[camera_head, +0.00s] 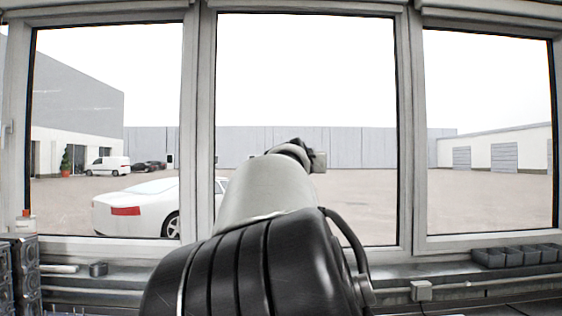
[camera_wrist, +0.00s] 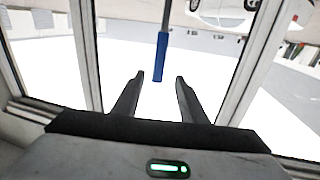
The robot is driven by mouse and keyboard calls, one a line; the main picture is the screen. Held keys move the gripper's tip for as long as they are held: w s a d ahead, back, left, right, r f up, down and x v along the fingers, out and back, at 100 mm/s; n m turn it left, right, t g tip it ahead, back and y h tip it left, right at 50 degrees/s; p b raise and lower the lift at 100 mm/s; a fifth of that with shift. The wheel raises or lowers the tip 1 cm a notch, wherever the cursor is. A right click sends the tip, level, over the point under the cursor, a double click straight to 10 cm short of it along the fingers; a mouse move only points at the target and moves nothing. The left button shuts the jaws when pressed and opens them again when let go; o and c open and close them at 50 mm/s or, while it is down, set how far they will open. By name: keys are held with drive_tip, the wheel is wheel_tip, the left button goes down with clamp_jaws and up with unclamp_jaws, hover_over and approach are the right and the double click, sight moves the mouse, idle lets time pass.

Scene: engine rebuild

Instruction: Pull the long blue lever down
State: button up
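The long blue lever (camera_wrist: 161,55) shows in the wrist view as a blue grip on a thin grey rod that runs to the top edge of the picture. My gripper (camera_wrist: 159,79) is open, with its two dark fingers apart and nothing held. The end of the blue grip appears in line with the gap between the fingertips, apart from both fingers. I cannot tell how far ahead of them it is. In the head view my own arm fills the middle, and neither the lever nor the gripper fingers can be made out.
Large windows with grey frames (camera_head: 405,130) stand ahead, with a white car (camera_head: 140,208) outside. Below runs a sill with a row of dark bins (camera_head: 515,256) at right. Dark metal blocks (camera_head: 22,270) and a small bottle (camera_head: 26,221) stand at the left.

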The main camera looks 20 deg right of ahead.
drive_tip(key=p+x, duration=0.9)
drive_tip(key=x, duration=0.7)
drive_tip(key=shift+d, duration=0.15)
drive_tip(key=shift+w, duration=0.1)
drive_tip(key=shift+c, duration=0.3)
clamp_jaws()
idle(0.5)
